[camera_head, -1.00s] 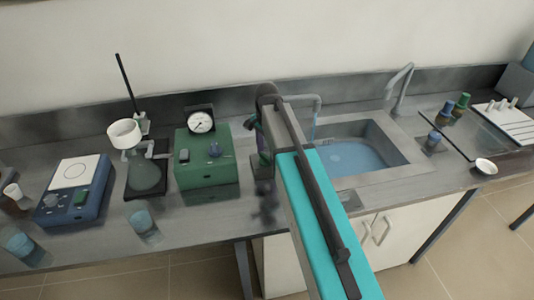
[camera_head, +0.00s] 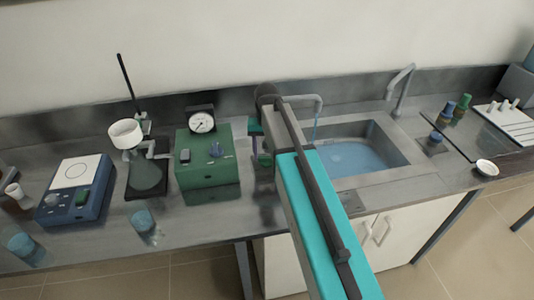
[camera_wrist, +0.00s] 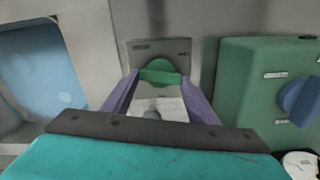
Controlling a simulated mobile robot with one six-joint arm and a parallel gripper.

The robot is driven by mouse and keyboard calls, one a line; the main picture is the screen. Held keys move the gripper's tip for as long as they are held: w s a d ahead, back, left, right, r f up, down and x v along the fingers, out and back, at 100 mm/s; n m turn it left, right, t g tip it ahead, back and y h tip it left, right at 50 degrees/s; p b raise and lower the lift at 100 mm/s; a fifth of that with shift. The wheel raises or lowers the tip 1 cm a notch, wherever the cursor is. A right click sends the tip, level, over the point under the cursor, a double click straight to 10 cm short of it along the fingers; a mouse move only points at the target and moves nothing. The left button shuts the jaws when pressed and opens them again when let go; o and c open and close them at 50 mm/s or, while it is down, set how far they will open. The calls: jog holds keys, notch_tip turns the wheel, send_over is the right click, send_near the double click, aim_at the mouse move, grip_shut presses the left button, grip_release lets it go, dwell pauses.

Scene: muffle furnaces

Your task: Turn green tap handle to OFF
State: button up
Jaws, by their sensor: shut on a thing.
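The green tap handle (camera_wrist: 160,72) shows in the wrist view in front of a grey plate with small dark markings, too small to read. My gripper (camera_wrist: 159,82) has its two purple fingers on either side of it, shut on it. In the head view my gripper (camera_head: 258,143) is at the left of the sink, between the green box and the tap spout, partly hidden by my arm. The grey tap spout (camera_head: 304,98) has a thin bluish stream below it, falling toward the sink (camera_head: 410,165).
A green box with a blue knob (camera_head: 208,170) stands close left of my gripper. A gauge (camera_head: 201,122) is behind it. A flask stand (camera_head: 147,178) and a blue device (camera_head: 75,190) are farther left. A second tap (camera_head: 401,90) stands behind the sink.

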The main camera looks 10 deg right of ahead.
aim_at(267, 157)
jog(key=shift+n, duration=1.2)
jog(key=o, duration=1)
jog(key=shift+o, duration=0.2)
jog(key=shift+r, duration=0.1)
notch_tip(267, 157, up, 14)
jog(key=p, duration=0.8)
jog(key=shift+f+p, duration=0.2)
jog(key=shift+p, duration=0.1)
jog(key=shift+s+f, duration=0.1)
